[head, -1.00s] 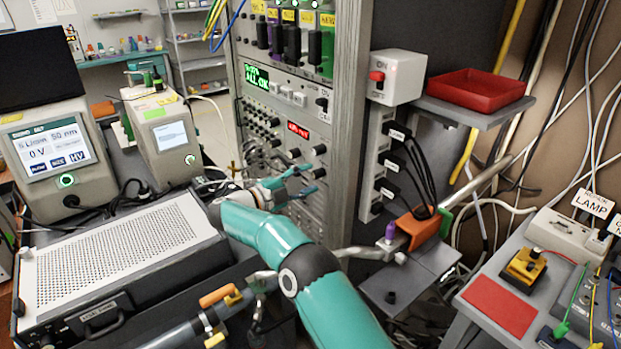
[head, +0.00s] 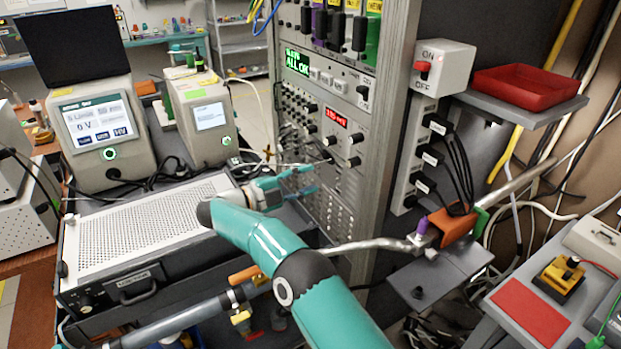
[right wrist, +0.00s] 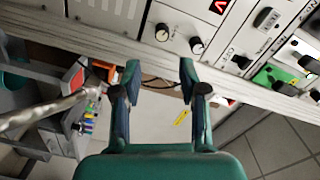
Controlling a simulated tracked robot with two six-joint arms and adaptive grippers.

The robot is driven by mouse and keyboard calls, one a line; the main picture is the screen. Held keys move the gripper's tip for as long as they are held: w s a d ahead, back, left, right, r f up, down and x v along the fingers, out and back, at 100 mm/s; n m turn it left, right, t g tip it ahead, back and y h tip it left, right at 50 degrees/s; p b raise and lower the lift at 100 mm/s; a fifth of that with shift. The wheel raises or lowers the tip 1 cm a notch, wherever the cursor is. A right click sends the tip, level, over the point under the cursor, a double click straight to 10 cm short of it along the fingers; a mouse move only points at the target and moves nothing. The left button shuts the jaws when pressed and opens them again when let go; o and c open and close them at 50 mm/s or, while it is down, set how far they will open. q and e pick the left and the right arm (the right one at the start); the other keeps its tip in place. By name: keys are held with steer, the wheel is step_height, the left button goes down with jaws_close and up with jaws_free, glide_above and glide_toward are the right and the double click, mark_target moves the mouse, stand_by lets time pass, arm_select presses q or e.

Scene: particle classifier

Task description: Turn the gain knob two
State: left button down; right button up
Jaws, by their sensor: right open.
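The rack panel with the red display (head: 336,117) carries several black knobs. Two of them, an upper knob (head: 357,137) and a lower knob (head: 354,160), sit at its right side; their labels are too small to read. My right gripper (head: 315,179) is open and empty, in front of the rack, left of and below these knobs and apart from them. In the right wrist view, its fingers (right wrist: 160,80) are spread with nothing between them. I cannot tell which is gain knob two. My left gripper does not show.
A metal rack post (head: 385,130) stands right of the panel. A perforated-top instrument (head: 150,225) lies left, under my right arm. A power strip with plugged black cables (head: 420,160) and a red tray (head: 530,88) are at the right.

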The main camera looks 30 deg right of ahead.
mark_target(348, 164)
steer(key=d+n, duration=0.4)
steer(key=d+n+p, duration=0.1)
steer(key=d+n, duration=0.2)
steer(key=d, duration=0.1)
steer(key=d+n+p, duration=0.1)
steer(key=d+n, duration=0.3)
steer(key=shift+w+d+r+n, duration=0.2)
steer(key=shift+w+d+n, duration=0.1)
steer(key=shift+w, duration=0.1)
stand_by(0.4)
